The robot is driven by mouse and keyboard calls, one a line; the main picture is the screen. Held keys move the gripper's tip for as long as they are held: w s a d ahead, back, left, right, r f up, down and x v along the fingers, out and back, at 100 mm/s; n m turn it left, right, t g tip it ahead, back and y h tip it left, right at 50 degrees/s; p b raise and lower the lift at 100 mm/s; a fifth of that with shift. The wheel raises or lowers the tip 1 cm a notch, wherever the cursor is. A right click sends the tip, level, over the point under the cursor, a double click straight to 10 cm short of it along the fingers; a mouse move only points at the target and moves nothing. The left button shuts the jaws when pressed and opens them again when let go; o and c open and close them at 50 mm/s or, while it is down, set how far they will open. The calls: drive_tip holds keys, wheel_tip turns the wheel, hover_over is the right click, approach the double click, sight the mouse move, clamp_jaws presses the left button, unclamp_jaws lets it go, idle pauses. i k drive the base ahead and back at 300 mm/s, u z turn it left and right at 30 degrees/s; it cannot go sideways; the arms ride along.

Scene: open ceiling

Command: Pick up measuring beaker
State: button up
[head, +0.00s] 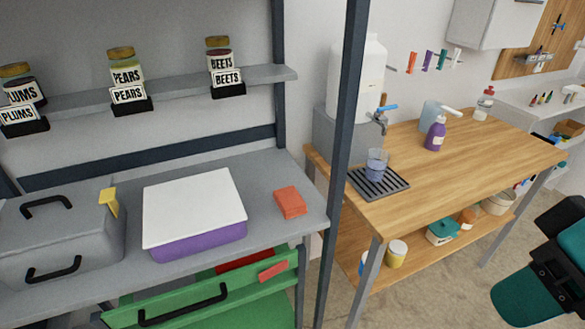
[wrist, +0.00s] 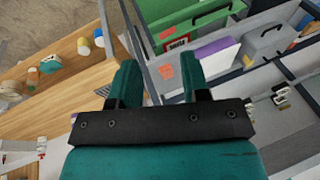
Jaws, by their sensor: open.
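A small translucent bluish cup, which looks like the measuring beaker (head: 376,165), stands upright on a dark slatted drip tray (head: 392,187) under the tap of a white water container. My gripper (wrist: 157,78) shows in the wrist view with its two teal fingers apart and nothing between them. In the head view a teal and black part of my arm is at the lower right, well apart from the beaker. I cannot make out the beaker in the wrist view; the gripper body covers part of the scene there.
The wooden table (head: 470,165) also holds a purple pump bottle (head: 435,134) and a light blue container (head: 429,114). A dark upright post (head: 340,150) stands just left of the beaker. The white water container (head: 356,75) is behind it. The table's front right is clear.

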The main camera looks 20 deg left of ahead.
sight(376, 166)
drive_tip(key=u, duration=0.7)
drive_tip(key=i, duration=1)
